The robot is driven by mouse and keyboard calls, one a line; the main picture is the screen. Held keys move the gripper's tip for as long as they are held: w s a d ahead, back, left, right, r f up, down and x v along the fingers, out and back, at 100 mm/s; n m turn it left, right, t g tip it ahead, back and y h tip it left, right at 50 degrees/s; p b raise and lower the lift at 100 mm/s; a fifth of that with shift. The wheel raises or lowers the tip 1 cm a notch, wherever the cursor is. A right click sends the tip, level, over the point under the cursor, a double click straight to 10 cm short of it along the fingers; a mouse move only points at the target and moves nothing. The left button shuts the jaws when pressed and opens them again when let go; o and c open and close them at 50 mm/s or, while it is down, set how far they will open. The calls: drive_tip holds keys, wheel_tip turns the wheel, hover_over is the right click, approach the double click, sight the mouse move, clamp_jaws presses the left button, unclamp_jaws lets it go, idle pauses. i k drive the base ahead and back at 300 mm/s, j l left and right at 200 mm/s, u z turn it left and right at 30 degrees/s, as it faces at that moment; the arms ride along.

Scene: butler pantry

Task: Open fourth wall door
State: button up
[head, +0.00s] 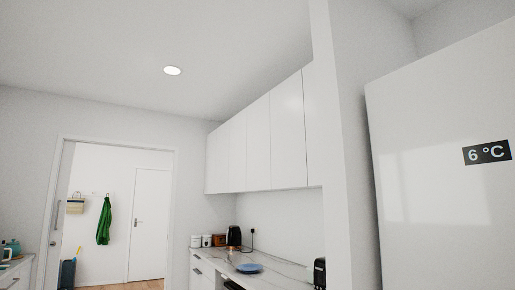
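A row of several white wall doors (258,138) hangs high on the right-hand wall, above a counter. All of them look shut and flush, with thin seams between them and no handles that I can make out. The nearest wide door (288,130) is beside a narrow white strip at the row's near end. I cannot tell from which end the fourth wall door is counted. My gripper is not in view.
A marble-patterned counter (283,274) below holds a blue plate (249,268), a black appliance (234,236) and canisters. A white partition (345,150) and tall white fridge (440,190) stand close at right. A doorway at left stands open.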

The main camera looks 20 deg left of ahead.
sight(259, 139)
drive_tip(key=i+j+u, duration=0.8)
drive_tip(key=i+u, duration=0.15)
drive_tip(key=i, duration=0.3)
drive_tip(key=i+u, duration=0.35)
drive_tip(key=i, duration=0.4)
